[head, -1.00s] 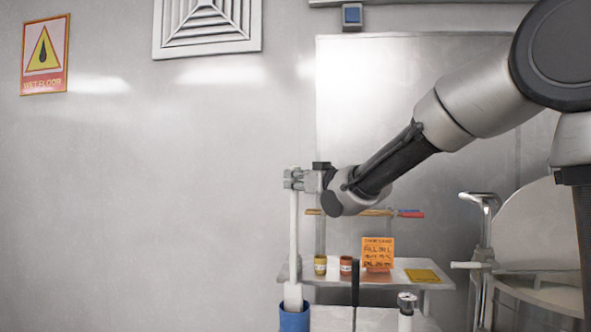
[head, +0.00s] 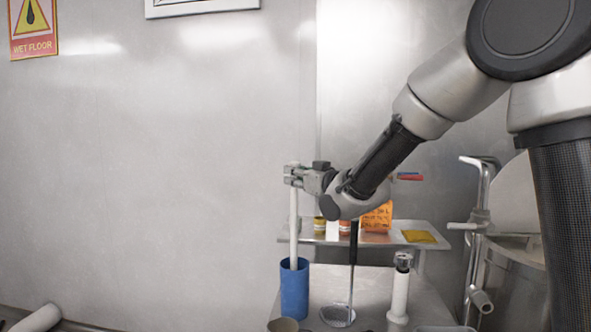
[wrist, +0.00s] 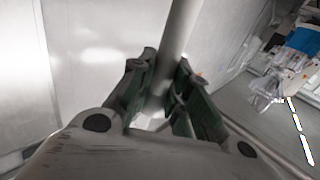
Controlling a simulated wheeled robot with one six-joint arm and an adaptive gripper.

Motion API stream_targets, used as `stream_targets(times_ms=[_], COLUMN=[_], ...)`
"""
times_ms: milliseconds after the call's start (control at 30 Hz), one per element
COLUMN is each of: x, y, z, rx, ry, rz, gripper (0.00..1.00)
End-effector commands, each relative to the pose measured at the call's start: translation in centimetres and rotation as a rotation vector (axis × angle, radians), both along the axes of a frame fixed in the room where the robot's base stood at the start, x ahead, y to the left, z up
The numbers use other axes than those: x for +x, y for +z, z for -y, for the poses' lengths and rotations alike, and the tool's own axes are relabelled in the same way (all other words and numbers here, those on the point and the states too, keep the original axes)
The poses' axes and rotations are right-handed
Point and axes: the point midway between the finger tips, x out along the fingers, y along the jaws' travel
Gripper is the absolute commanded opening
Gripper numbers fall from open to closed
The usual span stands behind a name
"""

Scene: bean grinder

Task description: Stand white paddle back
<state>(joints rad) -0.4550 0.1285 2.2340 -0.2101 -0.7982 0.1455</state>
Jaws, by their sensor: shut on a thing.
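The white paddle (head: 294,228) stands nearly upright, and its lower end goes down into the mouth of the blue cylinder holder (head: 294,292). The part inside the holder is hidden. My gripper (head: 292,176) is shut on the upper end of the paddle's shaft, well above the holder's rim. In the wrist view, the shaft (wrist: 181,32) passes between the two fingers of my gripper (wrist: 163,95).
A steel table (head: 375,288) carries a black-handled skimmer (head: 353,245) and a white-handled tool (head: 399,290), right of the holder. A large steel vessel (head: 520,275) stands at right.

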Motion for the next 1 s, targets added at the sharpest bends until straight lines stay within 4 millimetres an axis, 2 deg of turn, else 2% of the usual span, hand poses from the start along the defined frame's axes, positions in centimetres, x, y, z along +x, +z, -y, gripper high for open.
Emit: stream_targets(times_ms=[333,367,500,833,1000], x=[0.0,0.0,0.0,-0.2,-2.0], y=[-0.2,-0.2,-0.2,-0.3,-0.2], z=[0.0,0.0,0.0,0.1,1.4], rx=[0.001,0.001,0.001,-0.001,0.000], ry=[0.000,0.000,0.000,0.000,0.000], rz=[0.002,0.002,0.002,-0.001,0.000], gripper=[0.00,0.20,0.44,0.44,0.44])
